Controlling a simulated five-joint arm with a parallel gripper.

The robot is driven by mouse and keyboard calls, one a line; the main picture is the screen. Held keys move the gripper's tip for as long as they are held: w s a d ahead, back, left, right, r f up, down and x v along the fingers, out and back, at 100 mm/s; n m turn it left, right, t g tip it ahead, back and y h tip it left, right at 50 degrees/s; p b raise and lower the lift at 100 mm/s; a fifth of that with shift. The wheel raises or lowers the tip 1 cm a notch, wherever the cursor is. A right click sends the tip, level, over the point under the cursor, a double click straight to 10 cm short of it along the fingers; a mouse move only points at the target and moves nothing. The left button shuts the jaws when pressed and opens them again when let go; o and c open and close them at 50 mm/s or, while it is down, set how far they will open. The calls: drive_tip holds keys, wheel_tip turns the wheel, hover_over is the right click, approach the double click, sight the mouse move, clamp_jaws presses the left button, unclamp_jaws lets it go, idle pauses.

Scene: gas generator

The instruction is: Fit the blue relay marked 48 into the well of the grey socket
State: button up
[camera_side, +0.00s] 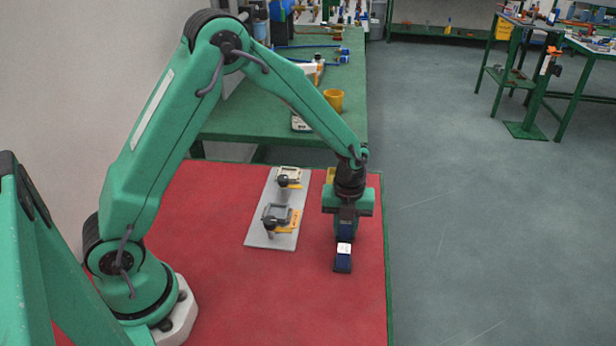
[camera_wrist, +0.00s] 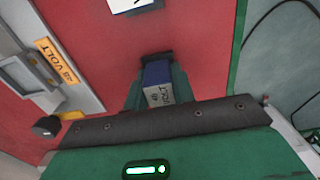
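The blue relay (camera_wrist: 158,76) has a pale face marked 48 VOLT in the wrist view. My gripper (camera_wrist: 157,90) is shut on it, with a green finger on each side. In the side view my gripper (camera_side: 346,226) points down near the right edge of the red table, with the dark blue relay (camera_side: 346,231) between its fingers. The grey socket (camera_side: 277,216) stands on a light plate to the left, apart from my gripper. Its well and orange 48 VOLT label (camera_wrist: 57,61) show at the left of the wrist view. The relay's underside is hidden.
A cream socket (camera_side: 289,175) is farther back on the light plate (camera_side: 262,228). Part of a yellow object (camera_side: 331,174) shows behind my gripper.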

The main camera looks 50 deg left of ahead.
drive_tip(key=shift+c, duration=1.2)
drive_tip(key=shift+r, duration=0.1)
drive_tip(key=shift+r, duration=0.45)
wheel_tip(320, 180, up, 3)
drive_tip(key=shift+r, duration=0.15)
drive_tip(key=s+d+r, duration=0.6)
drive_tip(key=s+d, duration=0.1)
drive_tip(key=d, duration=0.2)
drive_tip(key=shift+s+r, duration=0.15)
drive_tip(key=shift+r, duration=0.15)
